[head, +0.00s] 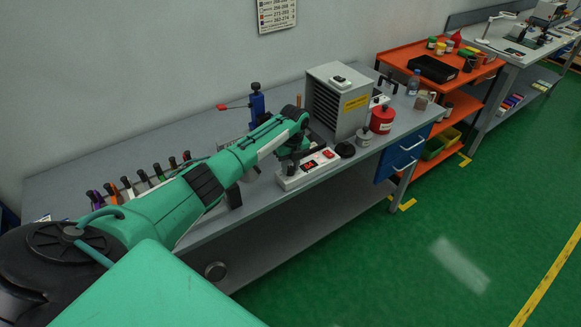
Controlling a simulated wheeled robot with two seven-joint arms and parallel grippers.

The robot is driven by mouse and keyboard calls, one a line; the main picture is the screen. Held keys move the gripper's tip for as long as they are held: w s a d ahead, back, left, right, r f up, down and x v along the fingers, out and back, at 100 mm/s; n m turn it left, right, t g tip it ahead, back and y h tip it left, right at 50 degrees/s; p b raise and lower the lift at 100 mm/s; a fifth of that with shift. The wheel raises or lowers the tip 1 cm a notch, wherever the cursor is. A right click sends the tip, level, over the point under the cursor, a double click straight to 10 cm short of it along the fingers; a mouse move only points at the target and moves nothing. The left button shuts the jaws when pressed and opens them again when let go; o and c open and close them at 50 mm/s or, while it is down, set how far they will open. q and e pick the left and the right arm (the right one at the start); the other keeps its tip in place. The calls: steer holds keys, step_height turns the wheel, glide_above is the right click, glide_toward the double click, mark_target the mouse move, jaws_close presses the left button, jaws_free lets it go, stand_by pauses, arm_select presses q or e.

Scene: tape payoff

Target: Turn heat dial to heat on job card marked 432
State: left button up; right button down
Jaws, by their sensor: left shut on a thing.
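A white control box (296,182) with a dark red display and a red switch stands on the grey bench near its front edge. My left arm reaches over the bench from the left. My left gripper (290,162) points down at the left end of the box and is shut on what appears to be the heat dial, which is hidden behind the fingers. A card with coloured marks and number ranges (276,14) hangs on the wall. I cannot make out a card marked 432. My right gripper is not in view.
A grey louvred cabinet (338,97) stands behind the box, with a red canister (382,119) to its right. A blue upright tool (257,104) stands behind my arm. Several coloured-handled tools (142,176) line the left bench. An orange cart (455,100) stands beyond; the green floor is clear.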

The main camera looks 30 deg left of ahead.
mark_target(293, 168)
arm_select(q)
steer(key=m+b, duration=0.1)
steer(key=m, duration=0.4)
stand_by(0.5)
steer(key=o, duration=1)
steer(key=shift+c, duration=0.2)
step_height(293, 168, up, 14)
steer(key=b, duration=0.3)
steer(key=shift+w+d, duration=0.2)
steer(key=shift+d, duration=0.15)
steer(key=shift+f, duration=0.1)
